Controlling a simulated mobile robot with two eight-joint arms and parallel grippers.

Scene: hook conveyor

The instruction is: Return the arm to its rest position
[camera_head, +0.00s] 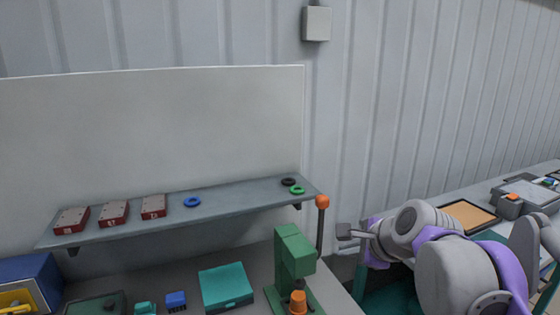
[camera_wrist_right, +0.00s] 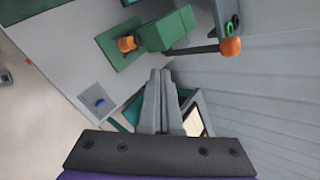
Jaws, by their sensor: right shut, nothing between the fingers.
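My right arm (camera_head: 455,260), grey and purple, comes in at the lower right of the head view. Its gripper (camera_head: 342,232) points left, close to the orange ball end of a lever (camera_head: 322,202). In the right wrist view my right gripper (camera_wrist_right: 160,75) has its two grey fingers together with nothing between them. The lever's orange ball (camera_wrist_right: 230,47) shows there beyond the fingertips, to the right and apart from them. My left gripper is not in view.
A green press (camera_head: 295,255) stands on the grey bench. A wall shelf (camera_head: 240,206) holds red blocks (camera_head: 113,213) and blue (camera_head: 192,202), black and green rings. A teal box (camera_head: 225,288) lies on the bench. Another table with a tray (camera_head: 466,215) is behind my arm.

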